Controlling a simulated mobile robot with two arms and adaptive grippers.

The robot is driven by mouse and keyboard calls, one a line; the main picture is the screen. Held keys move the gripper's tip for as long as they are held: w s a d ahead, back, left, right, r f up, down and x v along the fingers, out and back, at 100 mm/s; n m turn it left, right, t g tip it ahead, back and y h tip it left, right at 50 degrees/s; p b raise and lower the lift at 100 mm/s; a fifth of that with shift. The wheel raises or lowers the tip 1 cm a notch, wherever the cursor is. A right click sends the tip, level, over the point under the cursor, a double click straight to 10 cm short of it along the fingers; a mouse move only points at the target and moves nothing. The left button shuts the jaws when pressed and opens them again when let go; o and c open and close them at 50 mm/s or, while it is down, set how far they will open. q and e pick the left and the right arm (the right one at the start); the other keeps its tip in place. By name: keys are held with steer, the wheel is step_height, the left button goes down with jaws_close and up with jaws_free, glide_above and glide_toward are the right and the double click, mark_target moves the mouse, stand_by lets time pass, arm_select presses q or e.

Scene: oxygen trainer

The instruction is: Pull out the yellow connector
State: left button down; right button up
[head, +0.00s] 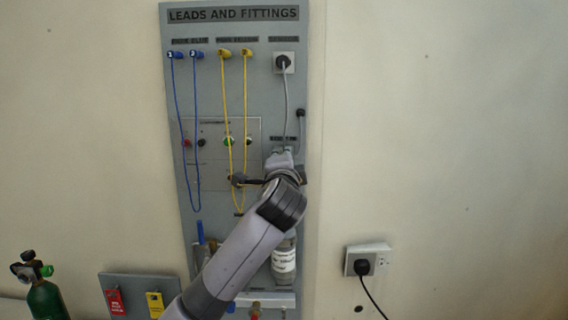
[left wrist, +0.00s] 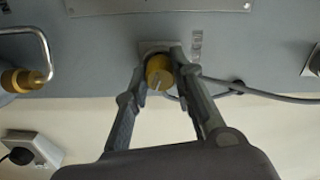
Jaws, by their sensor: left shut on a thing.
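The yellow connector (left wrist: 158,72) sits at a small square plate on the grey panel in the left wrist view. My left gripper (left wrist: 160,62) has one finger on each side of it and is shut on it. A small metal pin shows at the connector's near end. My right gripper is not in view.
Yellow leads (head: 225,90) and blue leads (head: 195,110) hang close by the gripper. A grey cable (left wrist: 270,97) runs beside the connector in the wrist view. A brass fitting (left wrist: 22,80) with a bent metal tube is to its left. A wall outlet (head: 381,262) is right of the panel.

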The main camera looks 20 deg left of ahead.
arm_select(q)
steer(key=n+b, duration=0.1)
steer(key=n, duration=0.2)
steer(key=shift+s+f, duration=0.1)
steer(key=shift+s, duration=0.05)
steer(key=shift+v, duration=2.25)
